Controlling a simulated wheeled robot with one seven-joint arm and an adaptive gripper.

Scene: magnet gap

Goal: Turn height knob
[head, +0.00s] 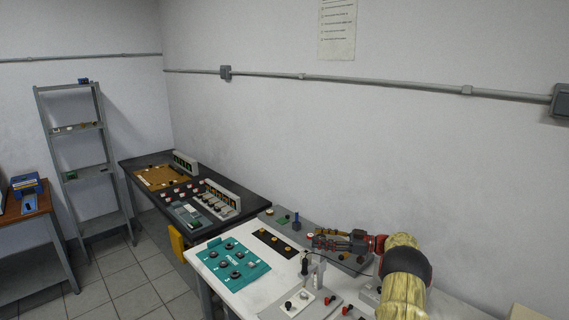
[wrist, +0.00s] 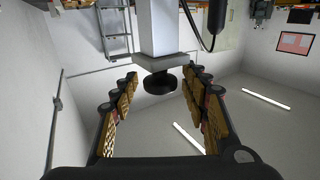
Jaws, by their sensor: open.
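A black round knob (wrist: 158,84) shows in the wrist view, fixed to a pale grey block on a square white post (wrist: 158,30). I take it for the height knob. My gripper (wrist: 160,76) is open, with one finger on each side of the knob and a visible gap to both. In the head view my gripper (head: 322,239) is stretched level to the left over the white table, beside a small upright stand (head: 311,268). The knob is too small there to make out surely.
The white table (head: 222,288) holds a teal mat (head: 233,263) with several dark round parts, a black strip (head: 276,242) and panels with small knobs. A dark cable hangs by the post in the wrist view. A black table (head: 230,218) and a shelf rack (head: 85,160) stand farther left.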

